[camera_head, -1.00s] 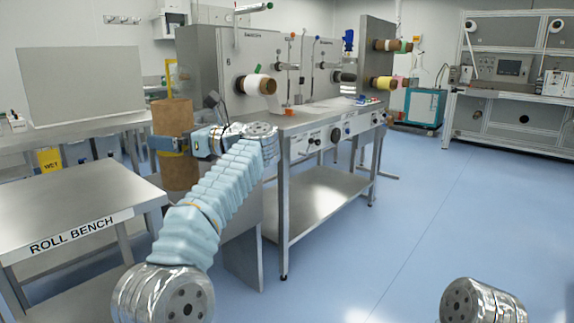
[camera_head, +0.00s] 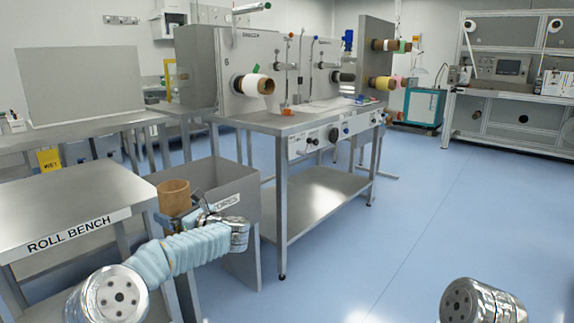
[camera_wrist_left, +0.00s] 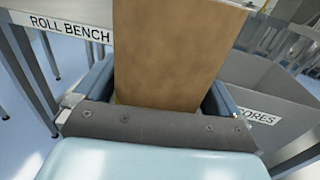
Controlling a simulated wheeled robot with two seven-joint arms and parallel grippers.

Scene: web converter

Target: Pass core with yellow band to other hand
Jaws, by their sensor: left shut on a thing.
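The brown cardboard core (camera_head: 174,190) stands roughly upright in my left gripper (camera_head: 180,222), beside the roll bench. Its open top end shows in the head view, and its lower part is hidden behind my arm. In the left wrist view the core (camera_wrist_left: 172,55) fills the space between the two fingers of my left gripper (camera_wrist_left: 160,98), which is shut on it. My right gripper is out of view; only a metal link of my right arm shows at the bottom right.
The grey bin marked CORES (camera_head: 240,185) stands just behind and right of the core. The roll bench (camera_head: 75,190) is at the left. The converter table (camera_head: 325,181) with its mounted rolls is behind. The blue floor at right is open.

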